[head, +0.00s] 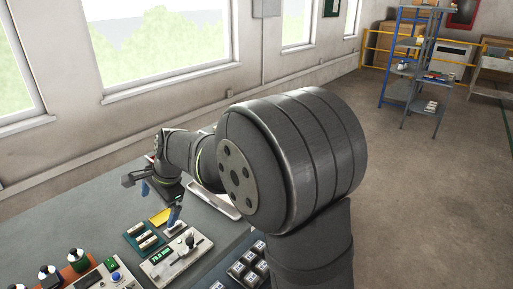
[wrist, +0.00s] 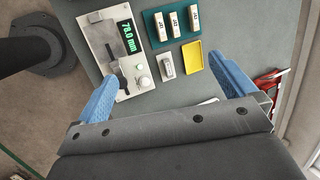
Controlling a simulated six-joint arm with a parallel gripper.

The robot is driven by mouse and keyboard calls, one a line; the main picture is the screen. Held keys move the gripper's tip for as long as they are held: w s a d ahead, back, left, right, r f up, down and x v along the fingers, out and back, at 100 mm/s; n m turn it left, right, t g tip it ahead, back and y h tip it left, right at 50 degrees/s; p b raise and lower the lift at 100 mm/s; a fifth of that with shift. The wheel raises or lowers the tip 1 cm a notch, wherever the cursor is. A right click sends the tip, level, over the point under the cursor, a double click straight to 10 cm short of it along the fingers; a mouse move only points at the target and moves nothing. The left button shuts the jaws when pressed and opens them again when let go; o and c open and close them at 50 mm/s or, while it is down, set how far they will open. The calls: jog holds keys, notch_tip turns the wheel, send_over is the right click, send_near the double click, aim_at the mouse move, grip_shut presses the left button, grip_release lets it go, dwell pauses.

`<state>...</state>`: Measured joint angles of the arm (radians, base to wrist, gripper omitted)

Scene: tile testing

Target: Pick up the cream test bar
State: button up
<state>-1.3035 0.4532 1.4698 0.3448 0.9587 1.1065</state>
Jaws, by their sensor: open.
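Several cream bars could match; three cream test bars with dark markings, one of them (wrist: 176,24), lie side by side in a green tray (wrist: 153,42) at the top of the wrist view. The tray also shows left of the yellow tray in the head view (head: 129,237). My gripper (wrist: 164,72) is open and empty, its two blue fingers wide apart. A pale block (wrist: 165,64) lies between the fingers in the wrist view, below the green tray.
A gauge (wrist: 120,50) with a green 78.0 mm display stands left of the green tray. A shallow yellow tray (wrist: 192,62) lies right of the pale block. A red item (wrist: 268,85) is at the right.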

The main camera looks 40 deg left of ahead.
jog(key=c, duration=0.5)
jog(key=shift+o, duration=0.2)
jog(key=n+t+h, duration=0.2)
jog(key=n+h, duration=0.2)
jog(key=n, duration=1.3)
send_over(148, 241)
jog(key=f, duration=1)
jog(key=shift+a+f, duration=0.35)
jog(key=shift+a, duration=0.05)
jog(key=shift+d+f, duration=0.25)
jog(key=shift+f, duration=1.1)
jog(key=shift+d+f, duration=0.2)
jog(key=shift+f, duration=1.15)
